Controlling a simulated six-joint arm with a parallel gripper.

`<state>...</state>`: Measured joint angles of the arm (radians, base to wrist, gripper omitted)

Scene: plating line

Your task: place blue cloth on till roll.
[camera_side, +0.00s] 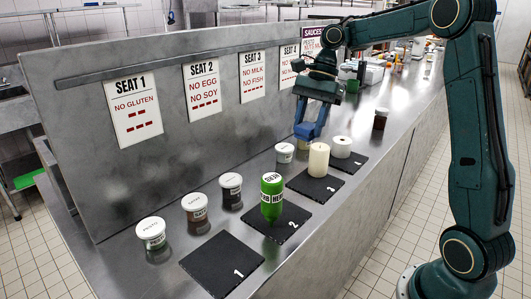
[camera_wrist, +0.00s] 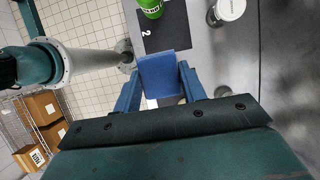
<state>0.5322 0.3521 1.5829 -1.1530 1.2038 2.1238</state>
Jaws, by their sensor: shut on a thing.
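My gripper (camera_side: 308,136) is shut on the blue cloth, with its blue fingers pointing down above the counter. In the wrist view the blue cloth (camera_wrist: 162,75) shows as a flat blue piece between the fingertips (camera_wrist: 158,84). In the side view it is hard to tell from the blue fingers. The till roll (camera_side: 342,146) is a short white cylinder with a small dark hole on top. It stands upright on the black mat 4 (camera_side: 357,163), right of and apart from my gripper. I cannot see it in the wrist view.
A cream candle (camera_side: 318,160) stands on mat 3 (camera_side: 315,191), between mat 2's green bottle (camera_side: 271,197) and the till roll. Mat 1 (camera_side: 222,265) is empty. Several lidded tubs (camera_side: 231,190) line the back. A panel with seat signs (camera_side: 138,107) rises behind.

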